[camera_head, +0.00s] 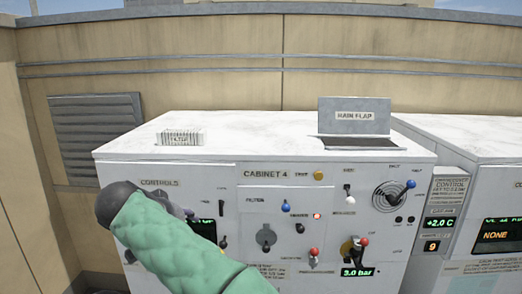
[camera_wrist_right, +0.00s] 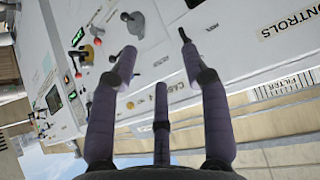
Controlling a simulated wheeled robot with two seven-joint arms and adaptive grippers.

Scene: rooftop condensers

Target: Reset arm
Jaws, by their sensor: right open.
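My right arm (camera_head: 175,245), in a green sleeve, reaches across the lower left of cabinet 4 (camera_head: 270,155) in the head view. Its dark end covers part of the controls panel, and the fingers are not clearly seen there. In the right wrist view my right gripper (camera_wrist_right: 157,42) has its dark fingers spread, with nothing between them. The fingers point towards the white panel front, and the controls label (camera_wrist_right: 288,22) lies to their right. I cannot tell whether a fingertip touches the panel. My left gripper is not in view.
The panel has a blue-tipped dial (camera_head: 392,195), a red-tipped lever (camera_head: 356,248), a grey knob (camera_head: 266,237) and several small switches. A raised main flap (camera_head: 354,116) stands on top, right of a filter box (camera_head: 181,137). Another cabinet (camera_head: 485,150) adjoins at right. A beige wall stands behind.

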